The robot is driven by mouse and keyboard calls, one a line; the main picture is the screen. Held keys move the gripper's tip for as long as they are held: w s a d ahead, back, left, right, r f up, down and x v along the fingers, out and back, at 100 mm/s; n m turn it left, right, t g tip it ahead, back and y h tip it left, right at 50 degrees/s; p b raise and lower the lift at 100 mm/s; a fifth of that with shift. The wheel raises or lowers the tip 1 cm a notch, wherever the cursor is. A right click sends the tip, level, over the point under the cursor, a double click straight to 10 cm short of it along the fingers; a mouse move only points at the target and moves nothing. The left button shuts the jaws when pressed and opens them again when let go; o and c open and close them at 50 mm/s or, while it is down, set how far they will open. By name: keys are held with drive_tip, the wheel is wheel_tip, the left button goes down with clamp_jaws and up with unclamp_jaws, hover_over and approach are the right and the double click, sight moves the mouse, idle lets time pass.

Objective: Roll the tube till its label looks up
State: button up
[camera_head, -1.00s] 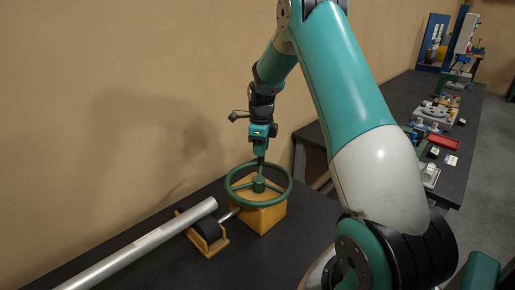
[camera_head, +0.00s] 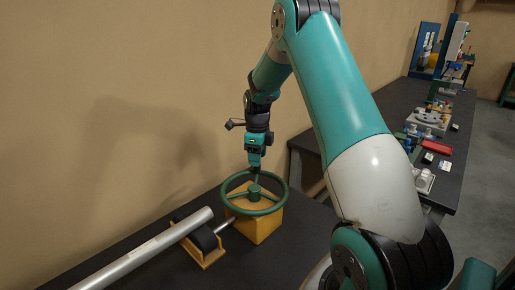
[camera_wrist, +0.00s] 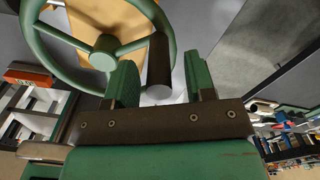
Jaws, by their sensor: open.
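The tube (camera_head: 140,255) is a long, pale grey metal pipe in the head view, lying slantwise from the lower left to the middle. Its near-wheel end rests on a black roller (camera_head: 204,240) in a yellow cradle. I cannot clearly make out a label on it. A green handwheel (camera_head: 254,208) sits on a yellow box (camera_head: 262,228), joined to the roller by a short shaft. My gripper (camera_head: 256,170) is over the wheel's far side. In the wrist view my gripper (camera_wrist: 158,82) is open, with the wheel's dark handle (camera_wrist: 158,58) showing between its green fingers.
The dark bench (camera_head: 180,276) carries the wheel and roller, with a tan wall (camera_head: 100,120) behind. A second bench at the right holds a red tray (camera_head: 437,146) and several small parts. Bare bench lies in front of the yellow box.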

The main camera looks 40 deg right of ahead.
wheel_tip(320, 180, up, 17)
drive_tip(key=b, duration=0.3)
drive_tip(key=shift+r, duration=0.2)
drive_tip(key=shift+a, duration=0.1)
drive_tip(key=s+a+n+y, duration=0.1)
drive_tip(key=s+a+n, duration=0.2)
drive_tip(key=a+n, duration=0.6)
drive_tip(key=s+a+n, duration=0.4)
drive_tip(key=a+n, duration=0.4)
drive_tip(key=a, duration=0.3)
drive_tip(key=s+a+f+n+y, duration=0.1)
drive_tip(key=s+a+f+n, duration=0.1)
drive_tip(key=s+a+n, duration=0.6)
drive_tip(key=s+a+f+n+y, duration=0.2)
drive_tip(key=s+a+n, duration=0.6)
drive_tip(key=s+n, duration=0.4)
drive_tip(key=shift+s+f+n, duration=0.15)
drive_tip(key=shift+f+n, duration=0.15)
drive_tip(key=shift+f, duration=0.05)
